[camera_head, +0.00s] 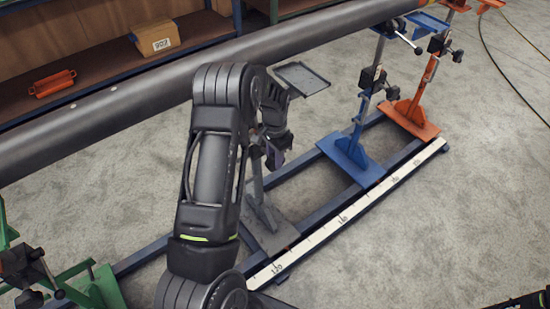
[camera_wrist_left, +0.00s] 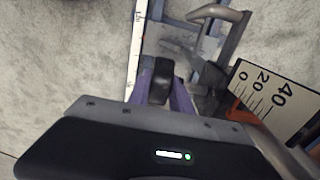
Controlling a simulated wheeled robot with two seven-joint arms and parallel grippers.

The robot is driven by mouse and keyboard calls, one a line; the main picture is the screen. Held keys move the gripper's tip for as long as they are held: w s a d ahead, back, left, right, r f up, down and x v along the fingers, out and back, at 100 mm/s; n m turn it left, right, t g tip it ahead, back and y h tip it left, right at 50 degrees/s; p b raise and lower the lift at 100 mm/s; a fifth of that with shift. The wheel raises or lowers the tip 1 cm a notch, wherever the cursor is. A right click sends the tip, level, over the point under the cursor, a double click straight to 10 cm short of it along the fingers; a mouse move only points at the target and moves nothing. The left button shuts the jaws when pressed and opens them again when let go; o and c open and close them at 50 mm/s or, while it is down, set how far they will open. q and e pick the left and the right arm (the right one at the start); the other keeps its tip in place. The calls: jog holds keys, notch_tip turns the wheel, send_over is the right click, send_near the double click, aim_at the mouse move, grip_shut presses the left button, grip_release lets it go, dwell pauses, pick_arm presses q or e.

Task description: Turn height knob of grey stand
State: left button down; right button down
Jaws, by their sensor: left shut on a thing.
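The grey stand (camera_head: 270,232) stands on the blue floor rails, left of the blue stand, and my left arm partly hides it in the head view. My left gripper (camera_head: 274,157) is at the stand's upper part. In the left wrist view its purple fingers (camera_wrist_left: 162,92) are on either side of a dark knob (camera_wrist_left: 160,78), and the gripper is shut on it. Grey bars of the stand (camera_wrist_left: 233,32) show beyond the fingers. In the head view the knob is hidden behind my wrist.
A long dark pipe (camera_head: 100,112) crosses behind my arm. The blue stand (camera_head: 352,150) and orange stand (camera_head: 412,112) are to the right, a green stand (camera_head: 98,290) to the left. A white scale strip (camera_head: 350,213) runs along the rail. A numbered plate (camera_wrist_left: 275,100) is close beside the gripper.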

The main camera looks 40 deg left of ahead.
dwell(0.4)
pick_arm(q)
jog(key=shift+s+a+f+t+b, duration=0.15)
jog(key=shift+t+b, duration=0.35)
jog(key=shift+b, duration=0.3)
jog(key=t+b, duration=0.2)
jog(key=b, duration=0.3)
jog(key=t+h+b, duration=0.1)
jog(key=b, duration=0.4)
jog(key=t+b, duration=0.2)
jog(key=b, duration=0.4)
jog(key=shift+s+f+t+h, duration=0.3)
jog(key=shift+s+h, duration=0.05)
jog(key=shift+h, duration=0.05)
jog(key=shift+r+b, duration=0.2)
jog(key=shift+b, duration=0.35)
jog(key=shift+r, duration=0.1)
jog(key=c, duration=1.2)
grip_release()
jog(key=shift+o, duration=0.2)
